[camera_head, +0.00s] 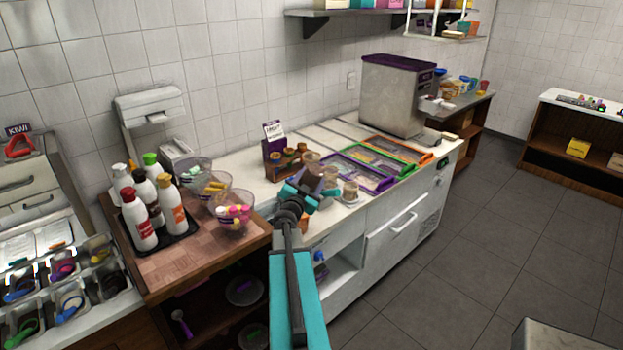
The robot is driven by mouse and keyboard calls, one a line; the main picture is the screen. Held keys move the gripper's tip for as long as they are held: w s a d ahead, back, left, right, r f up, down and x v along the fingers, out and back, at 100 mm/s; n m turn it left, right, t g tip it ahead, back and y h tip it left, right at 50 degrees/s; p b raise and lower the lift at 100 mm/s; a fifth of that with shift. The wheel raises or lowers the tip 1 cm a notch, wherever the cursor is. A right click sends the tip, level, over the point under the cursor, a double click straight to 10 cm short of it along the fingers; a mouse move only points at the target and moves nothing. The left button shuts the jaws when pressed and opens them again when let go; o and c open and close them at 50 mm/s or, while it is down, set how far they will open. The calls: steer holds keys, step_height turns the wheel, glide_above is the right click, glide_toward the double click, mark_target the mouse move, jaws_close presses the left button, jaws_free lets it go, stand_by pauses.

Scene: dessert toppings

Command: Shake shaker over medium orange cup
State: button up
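My gripper (316,187), teal and dark, reaches over the front edge of the white counter. A small tan cup or jar (313,175) shows right at its fingers. I cannot tell whether the fingers are closed on it or whether it is the shaker. A pale cup (330,174) stands just right of the gripper, and another light cup with brownish contents (351,191) stands farther right near the counter's front edge. I cannot make out which cup is the medium orange one. Brown-topped containers stand in a wooden holder (272,168) behind the gripper.
Purple, green and orange framed trays (379,184) lie right of the cups, with a grey machine (395,95) behind. A wooden counter (165,267) on the left holds bottles (142,222) and clear bowls (233,222).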

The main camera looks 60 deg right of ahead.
steer(key=shift+f+b, duration=0.5)
steer(key=shift+f, duration=0.5)
steer(key=shift+s, duration=0.1)
